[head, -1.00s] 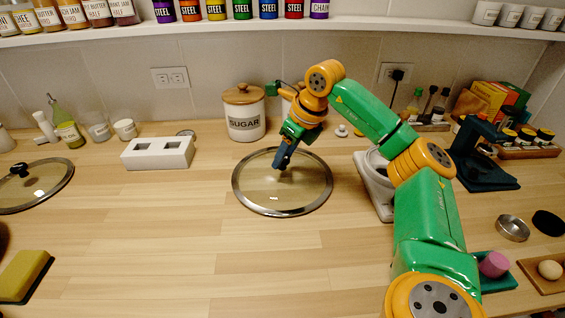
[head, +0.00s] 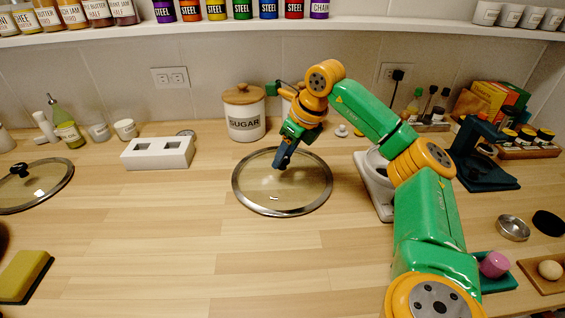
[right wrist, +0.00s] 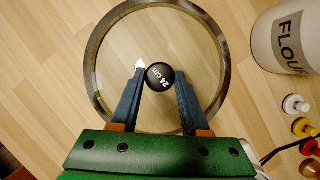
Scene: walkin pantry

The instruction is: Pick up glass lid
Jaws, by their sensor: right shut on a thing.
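A round glass lid (head: 262,190) with a steel rim lies on the wooden counter in the middle of the head view. My right gripper (head: 281,166) reaches down to the lid's centre. In the right wrist view its two blue fingers (right wrist: 160,82) are shut on the knob from both sides. In the head view the fingers hide the knob. A second glass lid (head: 45,188) with a black knob lies at the far left. My left gripper is not in view.
A white scale (head: 372,192) is close on the right, under my arm.

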